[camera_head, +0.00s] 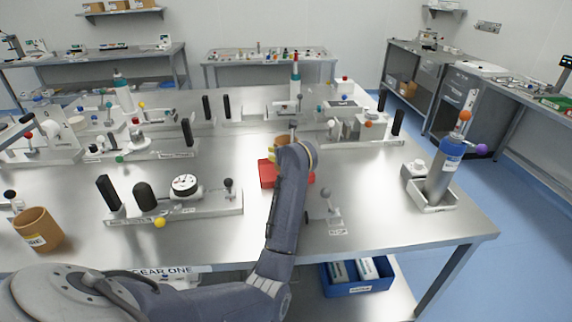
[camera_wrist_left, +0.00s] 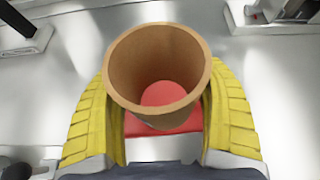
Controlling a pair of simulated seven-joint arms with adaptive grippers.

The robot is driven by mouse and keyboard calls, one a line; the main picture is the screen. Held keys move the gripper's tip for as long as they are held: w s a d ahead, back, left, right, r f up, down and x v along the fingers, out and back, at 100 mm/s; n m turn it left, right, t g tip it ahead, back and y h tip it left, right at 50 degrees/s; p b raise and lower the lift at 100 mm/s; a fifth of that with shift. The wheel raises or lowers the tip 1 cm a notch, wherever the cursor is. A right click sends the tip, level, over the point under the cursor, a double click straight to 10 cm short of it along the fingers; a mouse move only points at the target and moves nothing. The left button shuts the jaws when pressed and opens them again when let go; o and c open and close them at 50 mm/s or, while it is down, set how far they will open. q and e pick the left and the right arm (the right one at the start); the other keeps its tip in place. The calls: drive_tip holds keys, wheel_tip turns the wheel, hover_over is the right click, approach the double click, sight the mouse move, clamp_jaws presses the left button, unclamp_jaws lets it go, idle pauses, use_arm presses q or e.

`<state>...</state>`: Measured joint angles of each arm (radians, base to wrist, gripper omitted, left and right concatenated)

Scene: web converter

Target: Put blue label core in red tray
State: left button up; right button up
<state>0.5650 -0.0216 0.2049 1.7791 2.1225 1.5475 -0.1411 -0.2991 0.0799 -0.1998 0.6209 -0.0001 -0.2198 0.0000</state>
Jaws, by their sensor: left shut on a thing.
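My left gripper (camera_head: 283,148) reaches over the middle of the table, mostly hidden behind my own arm. In the left wrist view its yellow fingers (camera_wrist_left: 160,115) are shut on a brown cardboard core (camera_wrist_left: 122,75), one on each side. The core is an open tube and its label is hidden from view. The red tray (camera_head: 267,175) lies on the table below the gripper, partly covered by my arm. Its red surface (camera_wrist_left: 170,148) shows below the core and through its bore. I cannot tell whether the core touches the tray. My right gripper is not in view.
Another brown core (camera_head: 40,232) with a pale label stands at the table's front left. A fixture with black handles (camera_head: 170,205) lies left of the tray, and a grey cylinder in a holder (camera_head: 443,178) stands right. A blue bin (camera_head: 358,287) is below the table.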

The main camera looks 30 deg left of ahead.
use_arm(q)
drive_tip(key=shift+f, duration=2.5)
drive_tip(key=shift+f, duration=0.1)
drive_tip(key=o, duration=1.3)
drive_tip(key=v, duration=1.2)
